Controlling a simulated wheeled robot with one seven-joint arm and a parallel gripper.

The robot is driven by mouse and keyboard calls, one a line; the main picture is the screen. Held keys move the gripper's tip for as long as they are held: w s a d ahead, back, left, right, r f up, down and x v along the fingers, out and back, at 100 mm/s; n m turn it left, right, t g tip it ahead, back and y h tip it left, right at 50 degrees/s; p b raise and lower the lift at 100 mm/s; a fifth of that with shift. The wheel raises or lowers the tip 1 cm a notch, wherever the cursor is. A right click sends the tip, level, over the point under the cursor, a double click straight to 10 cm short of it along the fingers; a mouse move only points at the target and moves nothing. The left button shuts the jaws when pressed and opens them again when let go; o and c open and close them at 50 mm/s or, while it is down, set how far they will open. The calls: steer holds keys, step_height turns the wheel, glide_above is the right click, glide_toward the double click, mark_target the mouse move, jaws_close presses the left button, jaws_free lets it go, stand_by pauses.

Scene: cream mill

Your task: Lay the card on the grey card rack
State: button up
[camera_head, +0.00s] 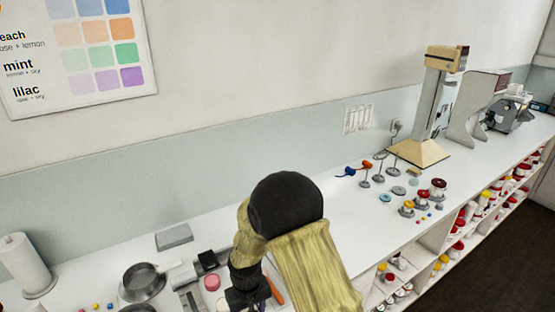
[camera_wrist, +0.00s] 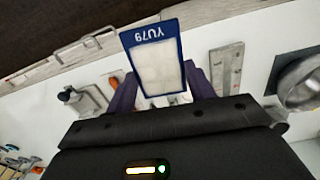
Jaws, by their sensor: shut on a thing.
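A blue-bordered card (camera_wrist: 155,66) with a pale middle and the marking YU79 is between the two dark purple fingers of my gripper (camera_wrist: 162,88) in the wrist view. My gripper is shut on it and holds it out in front of the jaws, above the white counter. In the head view my gripper (camera_head: 245,296) is low in the picture, largely covered by my arm, and the card cannot be made out there. A flat grey block (camera_head: 174,237) lies at the back of the counter by the wall, left of my arm; it may be the grey card rack.
A metal pan (camera_head: 142,282) and a paper roll (camera_head: 24,264) stand to the left. A pink pot (camera_head: 212,283) and an orange handle (camera_head: 273,288) are close to my gripper. Small stands and jars (camera_head: 407,208) and a beige-based machine (camera_head: 420,150) are on the right.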

steer(key=w+d+f+m+b, duration=0.1)
steer(key=w+d+f+m, duration=0.1)
steer(key=d+f, duration=0.4)
steer(key=w+d+f+m+b, duration=0.1)
steer(key=d+f, duration=0.4)
steer(key=d, duration=1.2)
steer(key=shift+w+f+m, duration=0.4)
steer(key=shift+w+m, duration=0.2)
steer(key=shift+m, duration=0.6)
